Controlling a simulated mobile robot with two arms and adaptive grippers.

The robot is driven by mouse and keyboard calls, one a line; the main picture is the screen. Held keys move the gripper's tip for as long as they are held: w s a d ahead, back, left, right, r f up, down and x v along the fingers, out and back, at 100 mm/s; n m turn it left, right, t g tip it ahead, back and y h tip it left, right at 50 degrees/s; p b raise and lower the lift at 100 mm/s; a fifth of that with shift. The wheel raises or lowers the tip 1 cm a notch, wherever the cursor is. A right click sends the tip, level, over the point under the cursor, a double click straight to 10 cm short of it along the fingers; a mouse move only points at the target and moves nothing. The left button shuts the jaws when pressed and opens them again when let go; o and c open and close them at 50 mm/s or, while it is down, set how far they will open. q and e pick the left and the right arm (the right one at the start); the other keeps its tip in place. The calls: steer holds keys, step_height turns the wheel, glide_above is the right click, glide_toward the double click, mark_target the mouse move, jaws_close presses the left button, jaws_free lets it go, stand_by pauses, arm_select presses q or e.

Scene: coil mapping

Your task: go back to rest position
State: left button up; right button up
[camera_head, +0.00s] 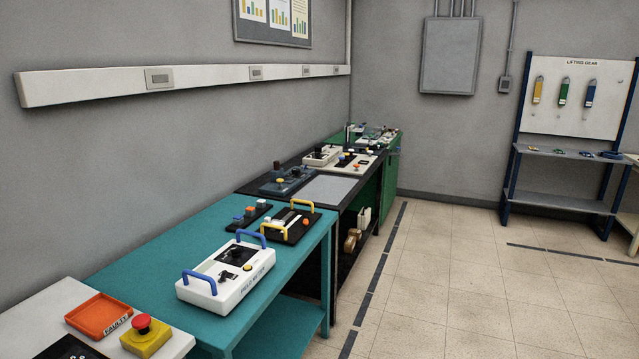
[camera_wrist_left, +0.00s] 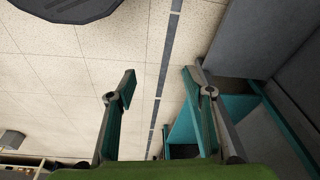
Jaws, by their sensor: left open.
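My left gripper (camera_wrist_left: 158,90) shows in the left wrist view, with its two fingers spread apart and nothing between them. Behind the fingers are the tiled floor with a dark stripe and part of a teal bench (camera_wrist_left: 182,135). Neither gripper shows in the head view. My right gripper is in neither view.
In the head view, a teal bench (camera_head: 130,270) holds a white device with blue handles (camera_head: 226,278). In front, a pale table (camera_head: 35,312) bears an orange tray (camera_head: 98,313) and a red-topped yellow button box (camera_head: 145,336). The floor (camera_head: 450,290) at right is clear.

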arm_select(q)
steer(key=s+a+f+g, duration=0.1)
steer(key=s+a+f, duration=0.2)
steer(key=s+f, duration=1.6)
step_height(320, 180, down, 3)
steer(key=shift+s+a+g, duration=0.15)
steer(key=shift+g, duration=0.15)
